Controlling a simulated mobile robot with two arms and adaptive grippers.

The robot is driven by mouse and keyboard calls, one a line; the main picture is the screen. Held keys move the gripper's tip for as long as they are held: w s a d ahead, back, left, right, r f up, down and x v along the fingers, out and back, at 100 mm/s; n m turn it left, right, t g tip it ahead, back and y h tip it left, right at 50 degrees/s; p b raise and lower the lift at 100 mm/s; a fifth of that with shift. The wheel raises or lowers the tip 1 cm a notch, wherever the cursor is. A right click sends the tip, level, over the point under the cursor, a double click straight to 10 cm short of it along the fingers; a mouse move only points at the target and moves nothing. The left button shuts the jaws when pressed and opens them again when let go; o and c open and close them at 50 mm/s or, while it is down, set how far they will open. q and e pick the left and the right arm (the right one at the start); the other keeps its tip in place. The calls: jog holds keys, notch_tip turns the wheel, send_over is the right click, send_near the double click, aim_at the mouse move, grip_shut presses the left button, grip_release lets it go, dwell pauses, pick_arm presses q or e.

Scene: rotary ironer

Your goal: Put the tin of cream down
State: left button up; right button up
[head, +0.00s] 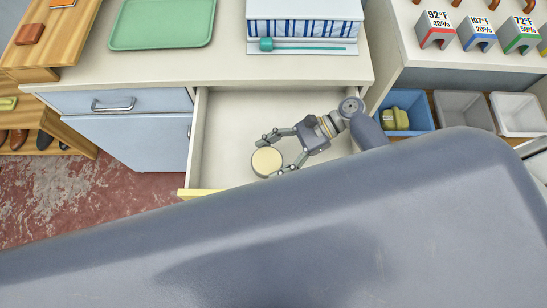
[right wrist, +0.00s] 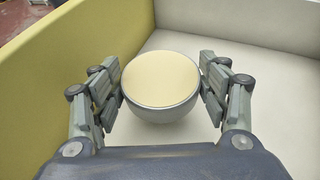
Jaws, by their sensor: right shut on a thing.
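The tin of cream (head: 266,162) is a round pale-yellow-topped tin with a grey body. My right gripper (head: 269,157) is shut on it, one finger on each side. In the right wrist view the tin (right wrist: 160,82) sits upright between the fingers, inside the open drawer (head: 232,110). The drawer has a pale floor and a yellow front (right wrist: 50,70). I cannot tell whether the tin's base touches the drawer floor. My left gripper is not in view.
The counter (head: 225,68) above the drawer holds a green tray (head: 162,22) and a striped box (head: 303,15) with a teal stick in front. Blue, grey and white bins (head: 520,113) stand at right. The drawer floor around the tin looks clear.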

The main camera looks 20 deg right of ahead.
notch_tip(320, 180, down, 3)
jog(key=shift+f+b, duration=0.15)
jog(key=shift+b, duration=0.15)
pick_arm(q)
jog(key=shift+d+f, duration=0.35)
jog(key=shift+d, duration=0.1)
pick_arm(e)
jog(key=shift+f, duration=0.5)
jog(key=shift+f, duration=0.15)
jog(key=o, duration=1.2)
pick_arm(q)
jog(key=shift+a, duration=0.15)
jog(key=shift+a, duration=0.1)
pick_arm(e)
jog(key=b+v, duration=0.1)
jog(key=v, duration=1.1)
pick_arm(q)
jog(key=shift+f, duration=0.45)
